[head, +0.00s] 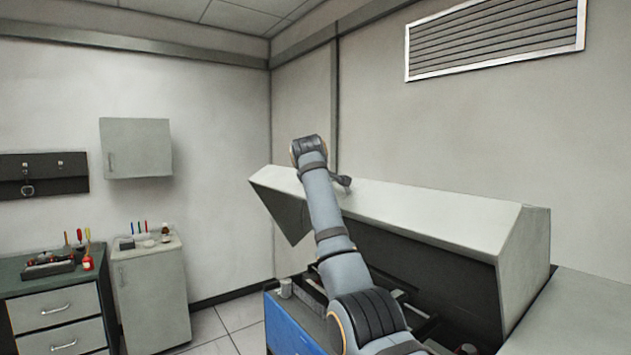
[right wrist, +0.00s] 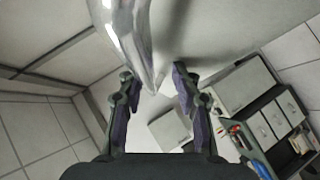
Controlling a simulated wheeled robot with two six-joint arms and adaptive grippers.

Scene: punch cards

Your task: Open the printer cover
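The printer cover (head: 430,213), a long pale grey lid, stands raised and tilted over the printer's dark interior (head: 420,262). The blue printer front (head: 290,322) shows below. My right arm reaches up across the cover's left part. Its gripper is mostly hidden behind the wrist in the head view; only a dark piece shows beside the cover's top edge. In the right wrist view my right gripper (right wrist: 154,75) has its fingers apart. A shiny pale edge, seemingly the cover, lies close above and between the fingertips; contact cannot be told. My left gripper is out of view.
A green-topped drawer cabinet (head: 60,312) with tools and a small grey cabinet (head: 153,296) stand at the left. A wall cupboard (head: 136,147) hangs above. A pale surface (head: 580,315) lies right of the printer. Floor shows between cabinets and printer.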

